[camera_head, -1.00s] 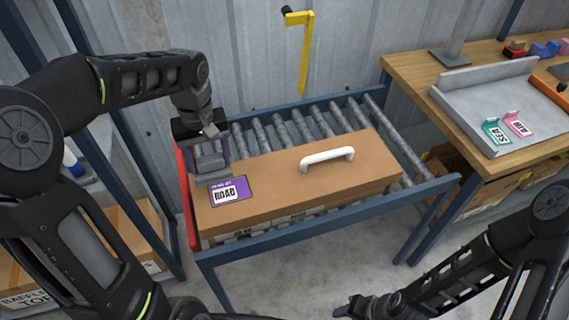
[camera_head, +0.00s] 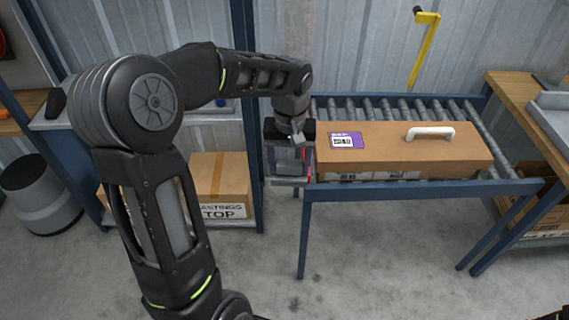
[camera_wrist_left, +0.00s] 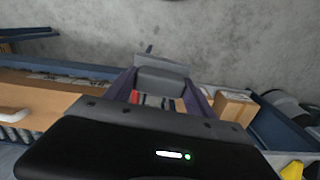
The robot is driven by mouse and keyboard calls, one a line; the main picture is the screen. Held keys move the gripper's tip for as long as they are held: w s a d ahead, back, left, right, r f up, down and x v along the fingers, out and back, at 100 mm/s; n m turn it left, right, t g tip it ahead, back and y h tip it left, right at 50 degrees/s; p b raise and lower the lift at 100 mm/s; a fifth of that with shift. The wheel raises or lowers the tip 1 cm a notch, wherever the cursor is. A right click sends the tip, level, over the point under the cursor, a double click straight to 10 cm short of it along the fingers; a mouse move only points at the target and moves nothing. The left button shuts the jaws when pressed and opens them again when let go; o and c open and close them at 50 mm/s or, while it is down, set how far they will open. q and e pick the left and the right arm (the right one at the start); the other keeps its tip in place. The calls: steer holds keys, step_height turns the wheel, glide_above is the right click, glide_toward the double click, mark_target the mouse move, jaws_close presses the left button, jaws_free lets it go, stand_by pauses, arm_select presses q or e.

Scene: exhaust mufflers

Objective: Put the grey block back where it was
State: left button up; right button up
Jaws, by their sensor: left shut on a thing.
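My left gripper (camera_head: 290,162) is shut on the grey block (camera_head: 289,179), off the left end of the roller conveyor and above the floor. In the left wrist view the grey block (camera_wrist_left: 162,82) sits between the two purple-grey fingers (camera_wrist_left: 160,95). The fingers and wrist hide part of it in the head view. A long brown carton (camera_head: 400,150) with a white handle and a purple label (camera_head: 346,141) lies on the conveyor, apart from the block.
A blue-framed rack (camera_head: 250,90) stands left of the conveyor (camera_head: 420,188). Its upper shelf (camera_head: 120,119) is partly hidden by my arm; cardboard boxes (camera_head: 222,180) are lower down. A grey bin (camera_head: 40,200) stands far left. The floor in front is clear.

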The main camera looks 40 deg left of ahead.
arm_select(q)
steer(key=w+d+f+m, duration=0.2)
steer(key=d+f+m, duration=0.4)
steer(key=d+f, duration=0.7)
step_height(320, 180, down, 4)
steer(key=shift+w+d+f+m, duration=0.1)
steer(key=shift+w+d+m, duration=0.15)
steer(key=shift+w+m, duration=0.05)
steer(key=shift+w+d, duration=0.1)
